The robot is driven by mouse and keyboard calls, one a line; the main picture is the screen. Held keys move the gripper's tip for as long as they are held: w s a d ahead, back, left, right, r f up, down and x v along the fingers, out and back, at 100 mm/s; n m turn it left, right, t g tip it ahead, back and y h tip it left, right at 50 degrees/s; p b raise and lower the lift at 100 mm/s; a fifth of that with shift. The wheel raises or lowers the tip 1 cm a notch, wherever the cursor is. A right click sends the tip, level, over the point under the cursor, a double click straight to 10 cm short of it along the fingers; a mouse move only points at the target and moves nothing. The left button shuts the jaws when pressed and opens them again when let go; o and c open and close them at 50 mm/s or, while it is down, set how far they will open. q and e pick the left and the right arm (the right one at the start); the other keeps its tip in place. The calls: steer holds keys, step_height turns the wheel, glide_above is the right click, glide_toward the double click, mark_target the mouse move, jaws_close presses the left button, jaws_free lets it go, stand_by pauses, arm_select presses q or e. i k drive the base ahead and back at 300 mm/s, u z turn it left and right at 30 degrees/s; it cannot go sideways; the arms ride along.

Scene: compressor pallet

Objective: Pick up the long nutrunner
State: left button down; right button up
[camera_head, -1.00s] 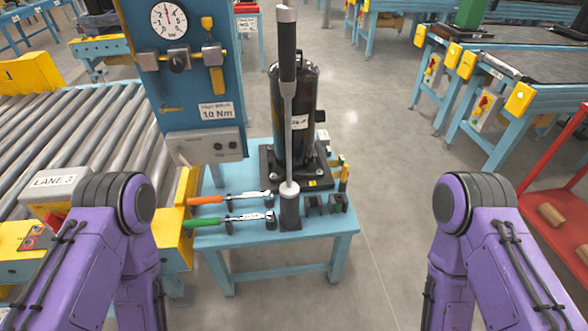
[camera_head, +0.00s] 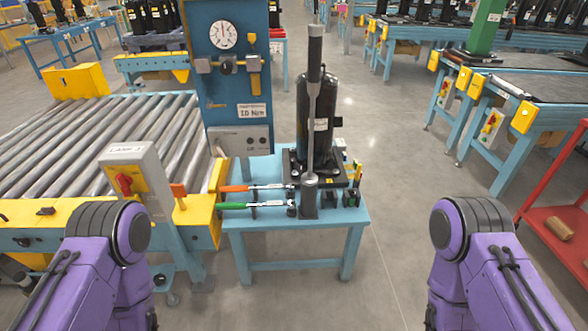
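The long nutrunner (camera_head: 312,120) stands upright in the head view, with a dark grip at its top and a long grey shaft. Its lower end sits in a dark holder (camera_head: 309,203) at the front of a light blue table (camera_head: 290,222). A black compressor (camera_head: 328,105) stands right behind it on a dark base. An orange-handled wrench (camera_head: 236,188) and a green-handled wrench (camera_head: 234,206) lie to the left of the holder. My purple arms show at the lower left and lower right, well apart from the table. Neither gripper is in the picture.
A blue panel (camera_head: 228,95) with a gauge rises left of the nutrunner. A roller conveyor (camera_head: 80,140) with a grey switch box (camera_head: 137,180) fills the left. A red cart (camera_head: 560,215) stands at the right. The floor right of the table is clear.

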mark_target(315, 31)
steer(key=u, duration=0.35)
steer(key=i, duration=1.2)
steer(key=z, duration=0.8)
steer(key=k, duration=0.5)
steer(key=u, duration=2.1)
steer(key=k, duration=1.1)
steer(key=z, duration=1.6)
steer(key=i, duration=0.5)
